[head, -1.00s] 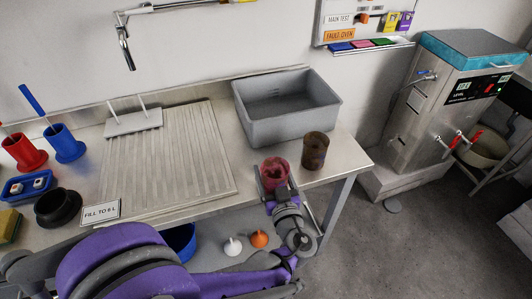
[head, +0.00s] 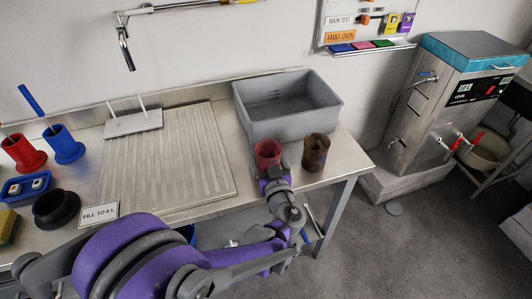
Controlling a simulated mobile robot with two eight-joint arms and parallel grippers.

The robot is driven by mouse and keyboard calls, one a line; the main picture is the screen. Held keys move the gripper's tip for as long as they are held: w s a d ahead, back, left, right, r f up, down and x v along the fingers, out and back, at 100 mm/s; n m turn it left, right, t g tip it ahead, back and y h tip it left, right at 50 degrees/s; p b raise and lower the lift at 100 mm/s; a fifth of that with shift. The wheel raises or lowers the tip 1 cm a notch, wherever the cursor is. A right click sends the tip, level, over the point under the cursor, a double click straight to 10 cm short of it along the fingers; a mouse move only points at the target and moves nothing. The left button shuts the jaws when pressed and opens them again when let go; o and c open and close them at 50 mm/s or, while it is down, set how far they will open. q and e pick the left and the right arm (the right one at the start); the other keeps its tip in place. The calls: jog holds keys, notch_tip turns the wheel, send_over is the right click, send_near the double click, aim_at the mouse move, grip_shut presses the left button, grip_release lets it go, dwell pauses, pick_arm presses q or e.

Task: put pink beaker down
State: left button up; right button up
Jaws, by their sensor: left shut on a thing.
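The pink beaker (head: 268,152) is upright near the front right part of the steel bench, just in front of the grey basin. My left gripper (head: 271,172) is shut on it from the near side; the fingertips are largely hidden by the beaker and wrist. I cannot tell whether the beaker's base touches the bench. A brown-stained beaker (head: 316,152) stands close to its right, with a small gap between them. My right gripper is not in view.
The grey basin (head: 288,112) stands right behind the beakers. The ribbed drainboard (head: 165,160) lies to the left. The steel bench (head: 342,160) ends at the right, with open floor beyond. A black bowl (head: 57,208) and a "FILL TO 6 L" sign (head: 99,214) are at the left front.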

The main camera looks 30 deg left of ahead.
pick_arm(q)
jog(key=o, duration=1.3)
jog(key=shift+c, duration=0.2)
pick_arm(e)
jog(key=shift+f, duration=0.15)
